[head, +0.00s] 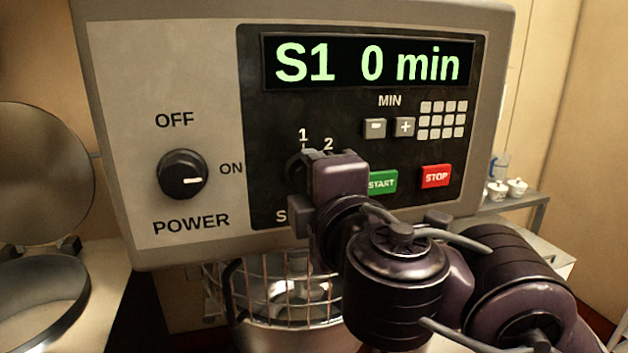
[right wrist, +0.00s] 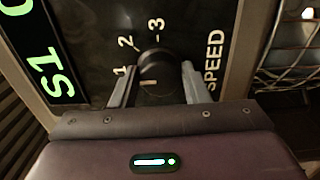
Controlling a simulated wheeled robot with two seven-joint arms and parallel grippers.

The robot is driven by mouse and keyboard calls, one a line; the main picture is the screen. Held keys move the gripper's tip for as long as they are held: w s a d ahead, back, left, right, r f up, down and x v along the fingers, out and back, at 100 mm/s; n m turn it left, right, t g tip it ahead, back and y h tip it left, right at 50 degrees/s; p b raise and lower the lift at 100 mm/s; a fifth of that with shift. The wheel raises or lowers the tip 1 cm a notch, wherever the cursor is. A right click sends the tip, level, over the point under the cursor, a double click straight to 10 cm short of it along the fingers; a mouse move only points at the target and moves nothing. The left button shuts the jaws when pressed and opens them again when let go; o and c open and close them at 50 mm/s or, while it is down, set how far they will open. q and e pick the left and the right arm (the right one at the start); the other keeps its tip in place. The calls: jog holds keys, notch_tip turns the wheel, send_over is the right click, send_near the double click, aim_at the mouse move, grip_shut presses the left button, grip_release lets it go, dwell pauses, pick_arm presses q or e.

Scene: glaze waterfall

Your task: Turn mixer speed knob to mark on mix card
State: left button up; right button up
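The mixer control panel (head: 265,110) faces me, with its display (head: 370,62) reading "S1 0 min". In the right wrist view the dark round speed knob (right wrist: 158,68) has marks 1, 2 and 3 around it, and its pale pointer line is on the side toward 1. My right gripper (head: 300,170) is at the knob, covering most of it in the head view. In the right wrist view its fingers (right wrist: 158,82) are apart, one on each side of the knob, with small gaps showing. My left gripper and the mix card are not in view.
The power knob (head: 182,174) is on the panel's left, its pointer toward ON. The green START button (head: 383,182) and red STOP button (head: 436,176) are close to my right gripper. The mixer bowl (head: 290,305) with a wire guard is below.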

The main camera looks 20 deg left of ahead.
jog(key=o, duration=0.4)
jog(key=shift+o, duration=0.2)
jog(key=p+v, duration=0.2)
jog(key=v, duration=0.5)
jog(key=shift+s+d+p, duration=0.25)
jog(key=shift+s+p, duration=0.05)
jog(key=shift+p, duration=0.1)
jog(key=shift+f, duration=0.1)
